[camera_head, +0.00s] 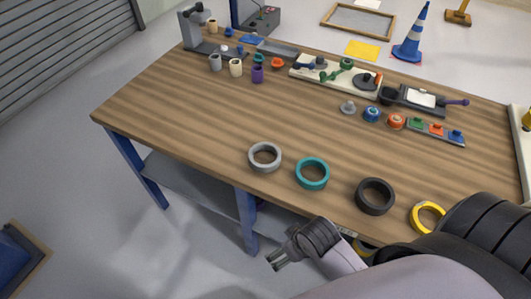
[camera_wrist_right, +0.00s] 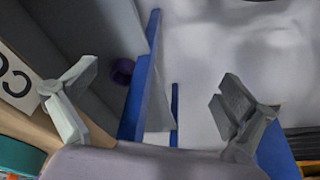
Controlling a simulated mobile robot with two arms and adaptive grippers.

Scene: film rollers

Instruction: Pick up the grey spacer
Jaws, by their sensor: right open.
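A light grey ring (camera_head: 265,157), which fits the grey spacer, lies flat near the front edge of the wooden table (camera_head: 190,120). A small upright grey cylinder (camera_head: 215,62) also stands at the back left. My right gripper (camera_head: 277,260) is in front of the table, below and just right of the ring in the head view, apart from it. In the right wrist view, my right gripper (camera_wrist_right: 158,80) has its two fingers spread wide with nothing between them. The grey ring is not seen there. My left gripper is not in view.
A teal ring (camera_head: 312,174), a black ring (camera_head: 375,196) and a yellow ring (camera_head: 427,217) lie in a row to the right. A white-based fixture (camera_head: 335,77) and small parts occupy the back. The table left of the grey ring is clear. Blue legs (camera_head: 246,220) stand below.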

